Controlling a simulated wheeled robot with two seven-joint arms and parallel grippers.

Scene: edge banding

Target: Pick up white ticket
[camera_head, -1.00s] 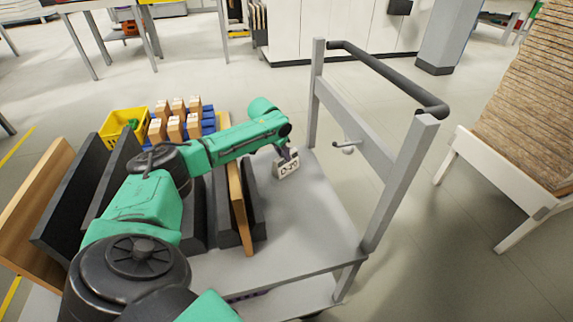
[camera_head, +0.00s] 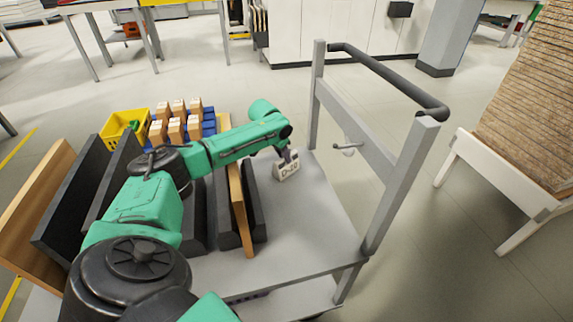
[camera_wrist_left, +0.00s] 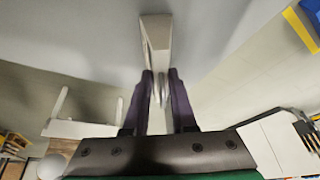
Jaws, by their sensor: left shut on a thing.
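The white ticket (camera_head: 287,173), marked D-20, stands on the grey cart top (camera_head: 310,215) in the head view, or just over it; I cannot tell if it touches. My left gripper (camera_head: 289,157) comes down on it from above and is shut on its upper part. In the left wrist view the ticket (camera_wrist_left: 155,42) shows as a pale wedge at the tips of the two dark purple fingers (camera_wrist_left: 160,85). My right gripper is in neither view.
Dark and wooden boards (camera_head: 238,210) stand on the cart to the left of the ticket. A yellow crate (camera_head: 124,128) and several small cartons (camera_head: 173,128) are behind them. The cart's handle frame (camera_head: 400,185) rises on the right. The cart top in front of the ticket is bare.

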